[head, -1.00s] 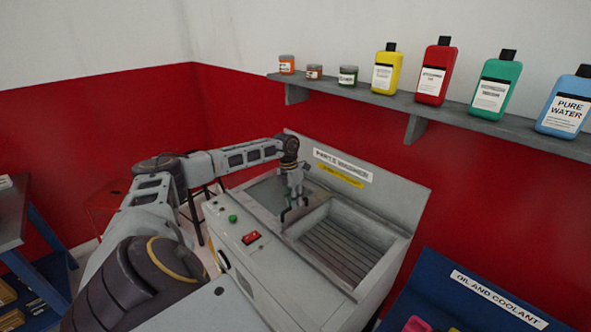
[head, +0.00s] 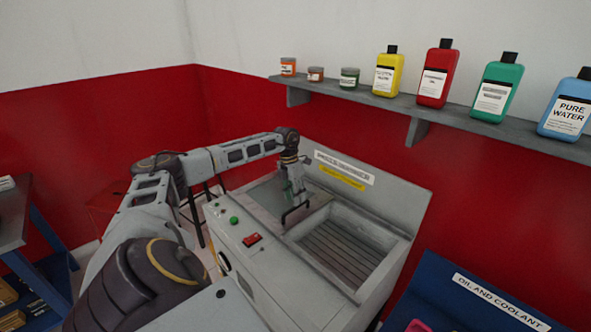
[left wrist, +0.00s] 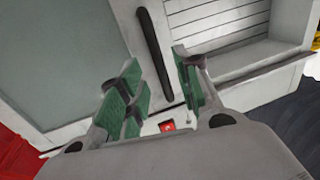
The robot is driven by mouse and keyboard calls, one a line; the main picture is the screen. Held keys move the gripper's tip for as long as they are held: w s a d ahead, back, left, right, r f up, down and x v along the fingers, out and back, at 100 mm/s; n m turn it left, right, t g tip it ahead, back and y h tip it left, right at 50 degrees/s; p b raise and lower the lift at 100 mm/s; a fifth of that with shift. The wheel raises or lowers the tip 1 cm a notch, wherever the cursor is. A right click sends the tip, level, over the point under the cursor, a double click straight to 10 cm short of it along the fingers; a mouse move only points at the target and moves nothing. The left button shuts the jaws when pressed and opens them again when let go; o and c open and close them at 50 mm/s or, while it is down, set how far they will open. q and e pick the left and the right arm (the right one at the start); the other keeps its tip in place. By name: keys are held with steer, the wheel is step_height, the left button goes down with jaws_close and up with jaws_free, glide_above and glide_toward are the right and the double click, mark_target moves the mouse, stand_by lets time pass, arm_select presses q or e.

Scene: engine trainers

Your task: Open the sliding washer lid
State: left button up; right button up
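The washer lid (head: 262,196) is a flat grey panel over the left part of the parts washer (head: 262,260). In the left wrist view the lid (left wrist: 60,55) fills the left side. A dark bar handle (head: 297,214) runs along its right edge, beside the uncovered slatted basin (head: 338,250); the handle also shows in the left wrist view (left wrist: 151,40). My left gripper (head: 294,199) is just above the handle, pointing down. In the left wrist view its green-padded fingers (left wrist: 158,75) are apart, with the handle's near end seen between them. My right gripper is out of view.
The washer's front panel has a green button (head: 233,220) and a red switch (head: 252,239). A raised back panel (head: 390,200) stands behind the basin. A wall shelf (head: 430,118) holds several bottles and jars. A blue oil-and-coolant bin (head: 455,290) stands at the right.

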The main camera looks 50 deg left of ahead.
arm_select(q)
step_height(320, 180, up, 9)
steer(key=a, duration=0.1)
steer(key=shift+a, duration=0.4)
steer(key=shift+f, duration=0.2)
stand_by(0.4)
